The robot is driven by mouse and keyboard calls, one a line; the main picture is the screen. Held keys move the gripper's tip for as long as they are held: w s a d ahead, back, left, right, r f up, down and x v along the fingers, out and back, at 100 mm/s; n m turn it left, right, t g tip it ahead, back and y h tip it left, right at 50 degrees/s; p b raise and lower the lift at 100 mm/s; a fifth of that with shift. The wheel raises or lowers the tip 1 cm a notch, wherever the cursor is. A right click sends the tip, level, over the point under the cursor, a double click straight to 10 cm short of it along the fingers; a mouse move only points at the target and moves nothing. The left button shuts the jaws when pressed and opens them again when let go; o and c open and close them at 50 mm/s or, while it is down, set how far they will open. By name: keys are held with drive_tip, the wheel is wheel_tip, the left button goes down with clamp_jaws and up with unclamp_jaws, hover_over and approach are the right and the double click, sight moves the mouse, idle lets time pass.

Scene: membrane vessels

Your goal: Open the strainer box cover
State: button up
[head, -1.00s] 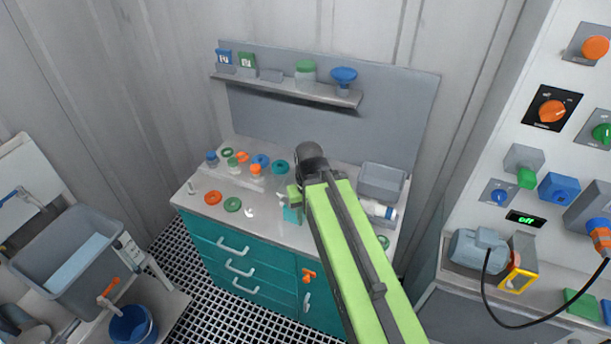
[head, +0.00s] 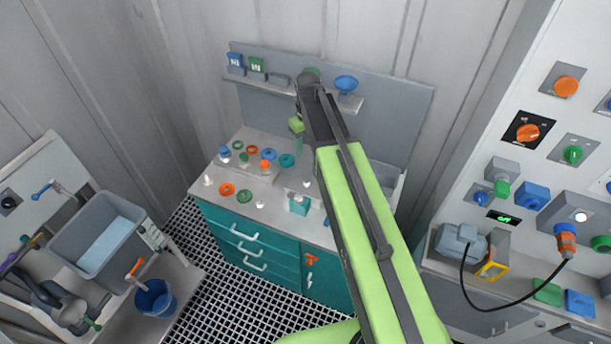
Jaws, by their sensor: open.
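My gripper (head: 298,140) is up in front of the back panel, above the bench, and shows small behind my arm. It is open, with nothing seen in it. I cannot pick out the strainer box or its cover with certainty. A grey box (head: 387,174) on the right of the bench is mostly hidden behind my arm. A small teal block (head: 298,205) stands on the bench below my gripper, apart from it. An open grey tank (head: 73,237) with a pale blue inside stands at the left.
The bench top (head: 226,175) holds several coloured rings and small capped bottles. A shelf (head: 260,86) above it carries a blue funnel-like piece (head: 346,83). A control panel with knobs and a cable is at the right. A blue bucket (head: 155,300) stands low at the left.

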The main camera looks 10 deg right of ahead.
sight(307, 181)
wheel_tip(307, 181, down, 17)
drive_tip(key=b, duration=1.7)
drive_tip(key=shift+f, duration=0.15)
clamp_jaws()
